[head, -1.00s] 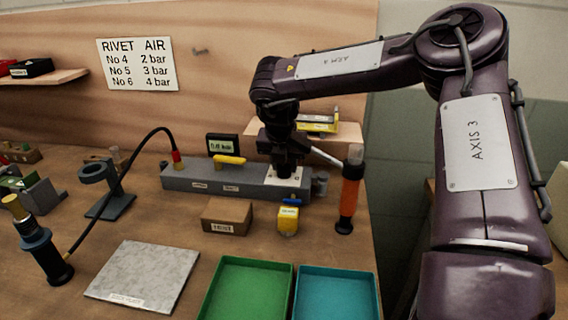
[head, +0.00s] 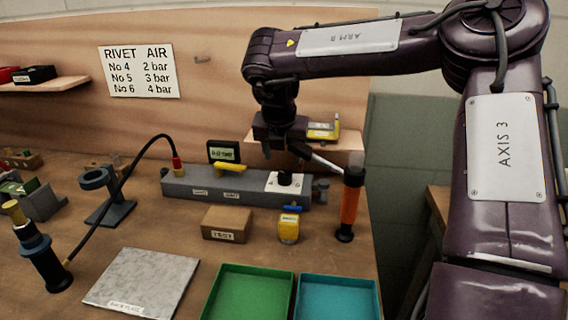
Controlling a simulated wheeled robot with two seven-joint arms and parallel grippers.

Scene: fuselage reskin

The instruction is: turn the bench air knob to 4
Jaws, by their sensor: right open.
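The bench air knob (head: 285,179) is a small black knob on a white plate at the right end of the grey air unit (head: 205,190). A small display (head: 223,152) stands behind the unit; its digits are too small to read surely. My right gripper (head: 286,152) hangs above the knob, open and apart from it, pointing down. A sign (head: 140,71) on the back board lists No 4 at 2 bar, No 5 at 3 bar and No 6 at 4 bar. My left gripper is not in view.
A yellow lever (head: 230,168) lies on the unit. An orange tool (head: 349,205) stands right of it. A cardboard box (head: 227,224) and a yellow item (head: 289,228) sit in front. Green (head: 210,308) and teal (head: 300,310) trays and a grey plate (head: 140,282) lie nearer.

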